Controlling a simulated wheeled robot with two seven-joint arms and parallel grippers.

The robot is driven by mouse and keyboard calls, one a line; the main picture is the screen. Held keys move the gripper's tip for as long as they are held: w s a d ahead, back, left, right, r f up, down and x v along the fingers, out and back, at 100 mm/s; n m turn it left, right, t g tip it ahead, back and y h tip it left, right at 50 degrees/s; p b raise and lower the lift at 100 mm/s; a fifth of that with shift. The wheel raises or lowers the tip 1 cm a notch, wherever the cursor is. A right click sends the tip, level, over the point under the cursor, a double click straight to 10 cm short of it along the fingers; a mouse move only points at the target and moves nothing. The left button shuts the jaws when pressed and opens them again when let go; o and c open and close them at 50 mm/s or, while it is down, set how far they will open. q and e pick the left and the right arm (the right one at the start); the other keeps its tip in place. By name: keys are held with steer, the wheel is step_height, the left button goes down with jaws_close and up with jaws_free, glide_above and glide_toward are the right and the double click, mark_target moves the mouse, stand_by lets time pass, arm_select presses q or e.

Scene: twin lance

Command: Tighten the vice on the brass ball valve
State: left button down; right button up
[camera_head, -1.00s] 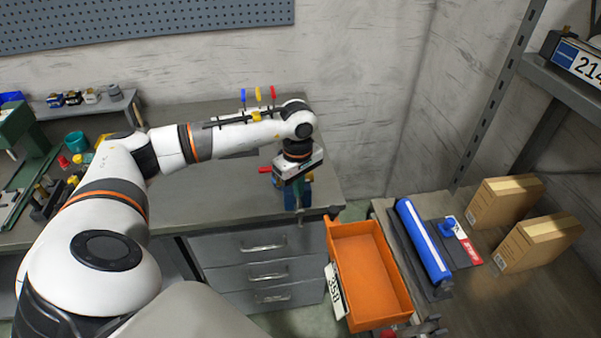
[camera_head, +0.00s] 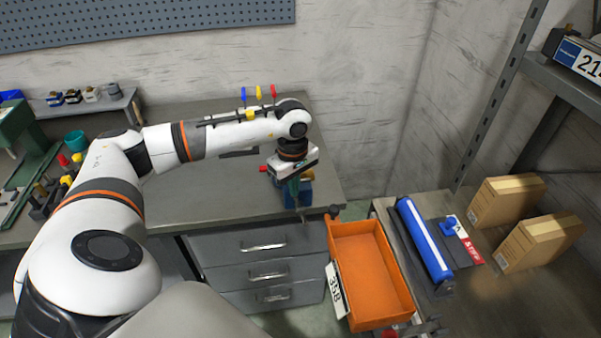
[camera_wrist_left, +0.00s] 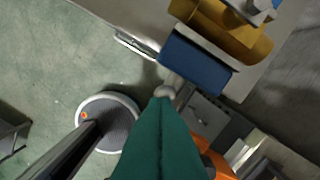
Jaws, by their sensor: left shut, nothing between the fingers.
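The blue vice (camera_head: 307,192) stands at the front right edge of the grey workbench, partly behind my left gripper. In the left wrist view it shows as a blue block (camera_wrist_left: 197,62). A brass-coloured body, which looks like the ball valve (camera_wrist_left: 240,35), sits at the vice, partly cut off by the picture's top. A red part (camera_head: 264,169) sticks out left of the gripper. My left gripper (camera_head: 295,200) points down in front of the vice, its green fingers (camera_wrist_left: 164,105) shut and empty. Their tips are close to a grey vice bar (camera_wrist_left: 183,92); I cannot tell if they touch. My right gripper is not in view.
An orange bin (camera_head: 365,265) is right of the grey drawers (camera_head: 262,270). A side table holds a blue roll (camera_head: 424,240) and cardboard boxes (camera_head: 505,200). The bench top (camera_head: 220,190) under my left arm is mostly clear.

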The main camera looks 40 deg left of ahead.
arm_select(q)
steer(key=shift+s+d+f, duration=0.15)
steer(key=shift+s+f, duration=0.3)
steer(key=shift+f, duration=0.2)
steer(key=shift+s+b, duration=0.2)
steer(key=shift+b, duration=0.1)
steer(key=shift+s+a+f, duration=0.15)
steer(key=shift+a, duration=0.15)
steer(key=shift+d, duration=0.1)
steer(key=shift+w+d+r, duration=0.2)
steer(key=shift+w+r, duration=0.05)
steer(key=shift+w, duration=0.15)
step_height(320, 180, up, 10)
steer(key=p, duration=0.4)
steer(key=shift+w+f+p, duration=0.25)
steer(key=shift+w+p, duration=0.15)
steer(key=shift+w, duration=0.05)
